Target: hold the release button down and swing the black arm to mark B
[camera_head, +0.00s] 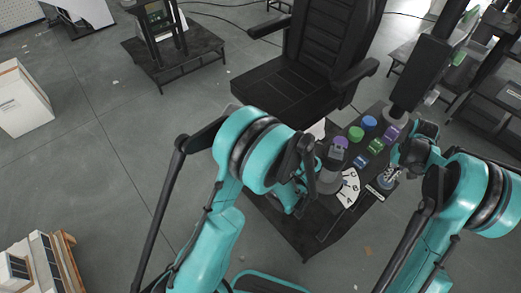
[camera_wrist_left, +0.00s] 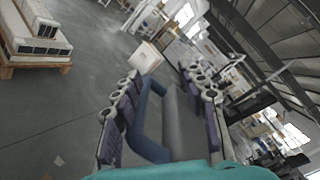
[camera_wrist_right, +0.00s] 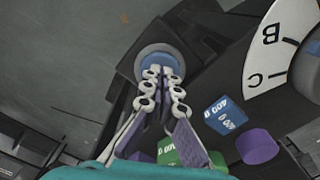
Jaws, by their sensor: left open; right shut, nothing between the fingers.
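The release button is a blue cap on a round grey base (camera_wrist_right: 158,60) in the right wrist view; it also shows in the head view (camera_head: 386,182). My right gripper (camera_wrist_right: 162,76) is shut and empty, its fingertips over the cap's near edge. I cannot tell whether the cap is pressed down. The white dial (camera_wrist_right: 272,42) shows marks B and C; in the head view the dial (camera_head: 348,190) lies beside a grey cylinder (camera_head: 328,182). My left gripper (camera_wrist_left: 165,95) is open, with a grey cylinder and dark blue bar between its fingers. I cannot clearly identify the black arm.
On the dark table (camera_head: 302,235) stand a green cylinder (camera_head: 356,133), a blue cylinder (camera_head: 369,122), a purple cylinder (camera_head: 341,141) and small coloured blocks (camera_head: 376,146), behind the dial. A black chair (camera_head: 290,88) stands close behind the table. Open floor lies to the left.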

